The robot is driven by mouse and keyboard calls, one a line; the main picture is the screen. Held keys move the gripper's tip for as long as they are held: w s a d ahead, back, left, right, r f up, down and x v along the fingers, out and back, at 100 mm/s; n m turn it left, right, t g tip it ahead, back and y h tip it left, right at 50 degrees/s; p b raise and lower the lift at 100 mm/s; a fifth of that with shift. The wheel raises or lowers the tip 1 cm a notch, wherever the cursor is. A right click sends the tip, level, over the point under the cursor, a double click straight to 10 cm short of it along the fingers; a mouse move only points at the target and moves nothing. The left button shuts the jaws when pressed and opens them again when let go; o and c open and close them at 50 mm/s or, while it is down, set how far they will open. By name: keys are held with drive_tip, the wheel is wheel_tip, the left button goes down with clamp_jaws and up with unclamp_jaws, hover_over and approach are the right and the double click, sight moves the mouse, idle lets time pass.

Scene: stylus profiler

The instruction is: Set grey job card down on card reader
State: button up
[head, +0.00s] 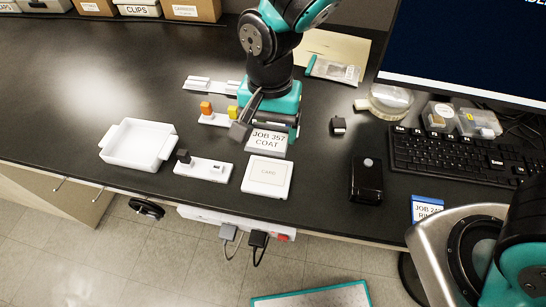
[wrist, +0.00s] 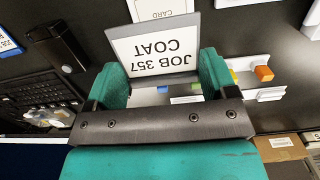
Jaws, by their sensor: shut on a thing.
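The grey job card (head: 268,140), printed "JOB 357 COAT", is held by my gripper (head: 268,121) above the bench. In the wrist view the card (wrist: 165,48) stands out between the two teal fingers of my gripper (wrist: 163,78), which are shut on it. The card reader (head: 267,177) is a white square block marked "CARD", just in front of the held card in the head view. In the wrist view the reader (wrist: 157,12) shows beyond the card's far edge, partly hidden by it. The exact height of the card over the bench is hard to tell.
A white tray (head: 138,146) and a white holder with a black block (head: 203,169) lie left of the reader. Another holder has orange (head: 206,107) and yellow blocks. A black box (head: 367,181) stands to the right, before the keyboard (head: 455,157). The bench edge is close in front.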

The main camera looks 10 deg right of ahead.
drive_tip(key=p, duration=0.1)
hover_over(269, 172)
wheel_tip(269, 172, down, 8)
drive_tip(key=shift+w, duration=0.15)
drive_tip(key=shift+f+p, duration=0.45)
drive_tip(key=shift+f, duration=1.5)
